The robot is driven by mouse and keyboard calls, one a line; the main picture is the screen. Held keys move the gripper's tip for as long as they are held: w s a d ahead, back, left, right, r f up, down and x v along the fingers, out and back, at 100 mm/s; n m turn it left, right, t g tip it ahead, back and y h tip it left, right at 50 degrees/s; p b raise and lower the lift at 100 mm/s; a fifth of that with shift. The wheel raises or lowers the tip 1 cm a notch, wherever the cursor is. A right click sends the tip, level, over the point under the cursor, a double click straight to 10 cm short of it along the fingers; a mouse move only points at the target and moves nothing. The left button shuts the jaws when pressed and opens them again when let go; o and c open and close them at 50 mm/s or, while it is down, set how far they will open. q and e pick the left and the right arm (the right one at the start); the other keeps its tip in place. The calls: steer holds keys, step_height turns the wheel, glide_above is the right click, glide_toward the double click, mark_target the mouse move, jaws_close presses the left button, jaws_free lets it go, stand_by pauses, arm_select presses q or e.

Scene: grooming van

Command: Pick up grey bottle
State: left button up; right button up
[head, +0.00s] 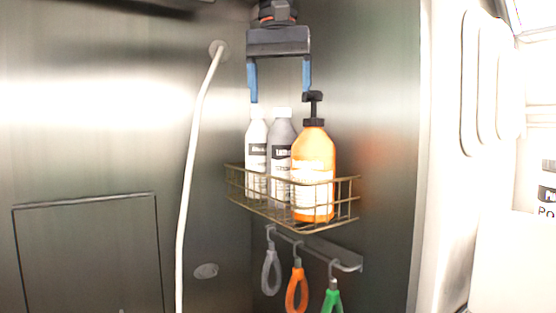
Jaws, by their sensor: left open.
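The grey bottle (281,142) stands upright in a wire basket (262,209) on the wall, between a white bottle (256,150) and an orange pump bottle (313,158). The orange bottle partly hides its right side, and the basket's wires cross its lower part. My left gripper (280,92) hangs above the bottles, pointing down. Its two blue-tipped fingers are apart with nothing between them, and the grey bottle's cap shows just below the gap. I cannot tell the exact depth between fingers and bottle. My right gripper is not in view.
The pump head (313,98) of the orange bottle rises close to the right finger. A white hose (190,160) hangs to the left. Grey, orange and green-handled tools (297,290) hang from a rail (335,256) below the basket.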

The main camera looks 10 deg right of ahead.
mark_target(283, 121)
arm_select(q)
steer(key=shift+w+d+f+p, duration=0.3)
steer(key=shift+d+f, duration=0.05)
steer(key=shift+f, duration=0.3)
steer(key=shift+w+f+p, duration=0.1)
steer(key=shift+f+p, duration=0.1)
steer(key=shift+p, duration=0.1)
steer(key=f+p, duration=0.1)
steer(key=f, duration=0.1)
steer(key=f+p, duration=0.2)
steer(key=shift+w+d, duration=0.15)
steer(key=shift+w, duration=0.25)
steer(key=shift+d+f, duration=0.1)
steer(key=shift+f, duration=0.2)
steer(key=shift+a, duration=0.2)
steer(key=c, duration=0.5)
steer(key=shift+d, duration=0.1)
jaws_close()
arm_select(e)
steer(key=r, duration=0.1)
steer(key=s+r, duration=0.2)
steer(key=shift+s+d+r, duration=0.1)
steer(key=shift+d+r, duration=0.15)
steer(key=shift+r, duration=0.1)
